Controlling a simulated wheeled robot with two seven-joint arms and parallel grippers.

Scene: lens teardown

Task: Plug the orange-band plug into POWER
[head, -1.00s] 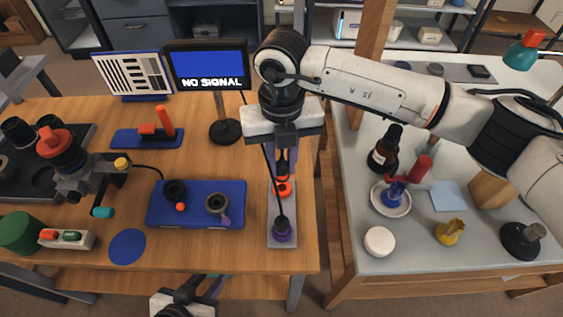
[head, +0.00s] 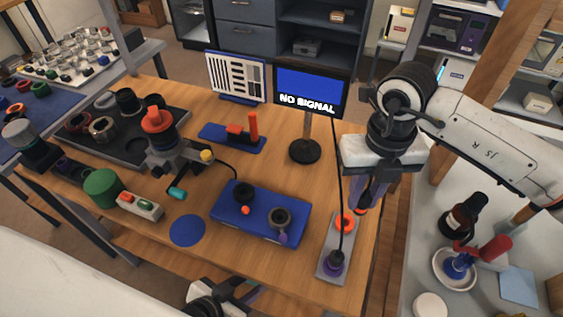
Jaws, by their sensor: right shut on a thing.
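My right gripper (head: 370,190) is shut on a small dark plug with an orange band (head: 361,209), largely hidden by the fingers. It is above the far end of a grey strip (head: 328,243). The strip has an orange ring-shaped socket (head: 345,223) at its far end; I cannot read a POWER label. The held plug shows just beyond and right of that socket, apparently apart from it. A purple-ringed dark plug (head: 335,262) stands at the near end, with a black cable up to the monitor (head: 312,88), which reads NO SIGNAL. My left gripper (head: 243,293) is low at the front edge, its jaws unclear.
A blue box (head: 262,229) with two dark round parts lies left of the strip. A lens assembly (head: 160,140), a blue stand with orange post (head: 240,133) and a green cylinder (head: 102,188) stand further left. A bottle (head: 463,215) stands on the right-hand table.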

